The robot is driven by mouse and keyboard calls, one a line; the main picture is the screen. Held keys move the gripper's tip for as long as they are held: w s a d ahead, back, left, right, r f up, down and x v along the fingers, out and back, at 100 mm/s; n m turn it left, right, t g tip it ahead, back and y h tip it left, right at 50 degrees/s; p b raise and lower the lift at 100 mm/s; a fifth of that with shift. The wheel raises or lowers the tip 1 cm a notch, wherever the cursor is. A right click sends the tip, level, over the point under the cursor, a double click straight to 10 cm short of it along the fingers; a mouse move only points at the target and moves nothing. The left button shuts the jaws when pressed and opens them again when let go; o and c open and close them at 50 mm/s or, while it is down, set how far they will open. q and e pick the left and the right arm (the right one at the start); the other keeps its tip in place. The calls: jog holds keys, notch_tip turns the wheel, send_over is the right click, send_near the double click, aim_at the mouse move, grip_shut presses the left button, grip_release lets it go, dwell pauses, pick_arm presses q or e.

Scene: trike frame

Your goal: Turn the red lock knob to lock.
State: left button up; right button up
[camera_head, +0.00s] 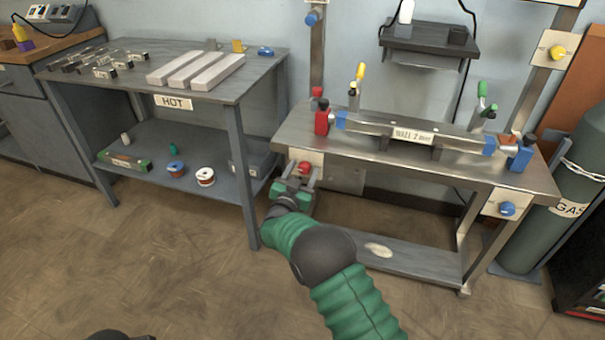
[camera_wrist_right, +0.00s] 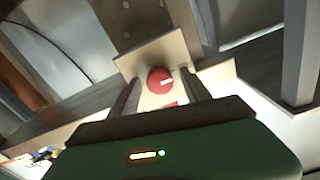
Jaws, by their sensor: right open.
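The red lock knob (camera_head: 304,168) sits on a pale plate (camera_head: 316,157) on the front left of the workbench. My right gripper (camera_head: 300,176) reaches up to the plate from below. In the wrist view its two fingers (camera_wrist_right: 161,88) stand apart, one at each side of the knob, with visible space between them and it. Whether the fingertips are level with the knob is hard to tell. My left gripper is not in view.
The workbench (camera_head: 480,174) carries a beam labelled WALL 2 mm (camera_head: 412,134) between red and blue clamps. A blue knob (camera_head: 508,209) is on its right front, a yellow one (camera_head: 558,52) on a post. A table marked HOT (camera_head: 110,72) stands left; a gas cylinder (camera_head: 540,220) stands right.

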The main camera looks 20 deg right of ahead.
grip_shut()
